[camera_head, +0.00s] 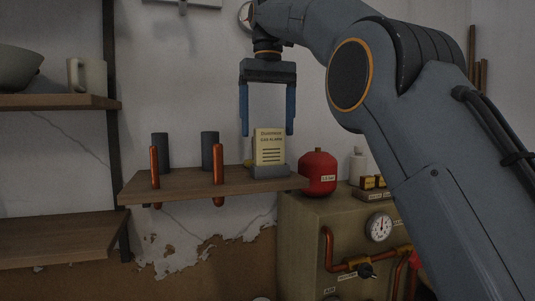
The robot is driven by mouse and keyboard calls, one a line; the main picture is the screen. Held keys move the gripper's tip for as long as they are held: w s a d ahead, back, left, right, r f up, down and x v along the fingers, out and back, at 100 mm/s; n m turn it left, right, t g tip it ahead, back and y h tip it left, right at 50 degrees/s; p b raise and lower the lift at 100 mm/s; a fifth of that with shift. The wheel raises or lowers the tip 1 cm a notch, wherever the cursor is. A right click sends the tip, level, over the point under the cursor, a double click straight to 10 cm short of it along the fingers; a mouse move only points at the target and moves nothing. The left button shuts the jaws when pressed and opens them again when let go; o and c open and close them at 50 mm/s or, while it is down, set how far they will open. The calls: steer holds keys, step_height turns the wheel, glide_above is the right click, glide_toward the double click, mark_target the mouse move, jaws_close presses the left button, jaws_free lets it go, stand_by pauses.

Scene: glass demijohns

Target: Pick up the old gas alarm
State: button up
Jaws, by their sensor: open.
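The old gas alarm (270,146) is a small cream-yellow box with dark lettering and several dark slots on its front. It stands upright on a grey base (270,171) near the right end of a wooden wall shelf (185,185). My gripper (267,133) points straight down with its two blue fingers spread apart. In this view the fingertips lie either side of the alarm's upper part, with nothing held between them. I cannot tell from this one view whether the fingers are level with the alarm in depth.
Two dark cylinders (210,150) and two orange-red rods (218,172) stand along the same shelf to the left. A red tank (318,172) is close on the right, above a cabinet (300,235) with a gauge and pipes. Another shelf (60,102) holds a mug (92,76).

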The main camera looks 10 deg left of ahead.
mark_target(269, 148)
steer(key=shift+w+d+f, duration=0.1)
steer(key=shift+d+f, duration=0.15)
steer(key=shift+f, duration=0.5)
steer(key=shift+s+a+f, duration=0.1)
steer(key=shift+s+f, duration=0.1)
steer(key=shift+f, duration=0.75)
steer(key=shift+s+f, duration=0.15)
steer(key=shift+f, duration=0.75)
steer(key=shift+f+p, duration=0.35)
steer(key=shift+f, duration=0.35)
steer(key=c, duration=1.2)
steer(key=shift+c, duration=0.2)
steer(key=shift+w+r, duration=0.1)
steer(key=shift+r, duration=0.1)
